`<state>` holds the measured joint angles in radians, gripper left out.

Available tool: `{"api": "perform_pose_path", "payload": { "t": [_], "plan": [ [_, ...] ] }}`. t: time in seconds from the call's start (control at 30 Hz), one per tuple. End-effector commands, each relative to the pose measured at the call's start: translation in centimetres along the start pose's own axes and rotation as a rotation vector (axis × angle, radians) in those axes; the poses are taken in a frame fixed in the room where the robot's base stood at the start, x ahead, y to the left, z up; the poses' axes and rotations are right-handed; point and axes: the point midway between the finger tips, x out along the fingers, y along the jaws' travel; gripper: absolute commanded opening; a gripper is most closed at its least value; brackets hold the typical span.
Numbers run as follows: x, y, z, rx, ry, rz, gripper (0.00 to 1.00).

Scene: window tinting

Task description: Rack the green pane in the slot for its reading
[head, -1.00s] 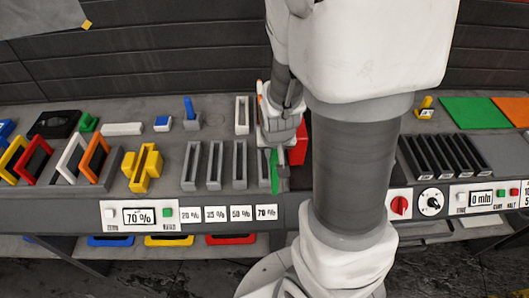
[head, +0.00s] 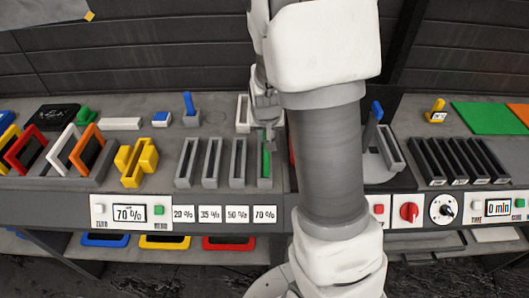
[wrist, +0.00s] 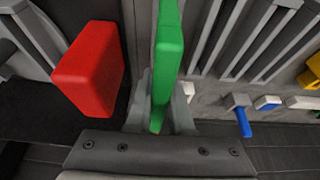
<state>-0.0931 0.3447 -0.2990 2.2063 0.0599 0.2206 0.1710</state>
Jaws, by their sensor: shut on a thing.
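The green pane (head: 266,158) is upright and lines up with the rightmost slot of the grey slot rack (head: 237,163), above the "70 %" label (head: 265,214). The reading display (head: 129,213) shows 70 %. My gripper (head: 267,128) is above the rack's back end. In the wrist view my gripper (wrist: 161,108) is shut on the green pane (wrist: 168,50), seen edge-on between the fingers. How deep the pane sits in the slot cannot be told.
A red block (wrist: 90,68) stands close beside the pane in the wrist view. The other rack slots look empty. Framed panes (head: 60,150) and a yellow piece (head: 136,160) stand to the left. A dark slotted rack (head: 455,160) is at the right.

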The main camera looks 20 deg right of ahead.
Motion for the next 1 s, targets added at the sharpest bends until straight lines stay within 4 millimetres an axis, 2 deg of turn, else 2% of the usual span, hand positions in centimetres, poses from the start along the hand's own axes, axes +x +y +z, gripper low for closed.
{"api": "perform_pose_path", "payload": {
  "t": [0.03, 0.2, 0.53, 0.97, 1.0],
  "plan": [
    [0.8, -0.2, -0.4, 0.000, 0.000, 0.001, 0.00],
    [1.6, -0.5, -1.0, 0.001, 0.000, -0.001, 0.00],
    [5.0, -0.5, 0.4, 0.001, 0.000, 0.000, 0.00],
    [5.4, -0.5, 0.6, 0.000, 0.001, -0.001, 0.00],
    [5.4, -0.5, 0.7, 0.000, -0.001, 0.000, 0.23]
  ]
}}
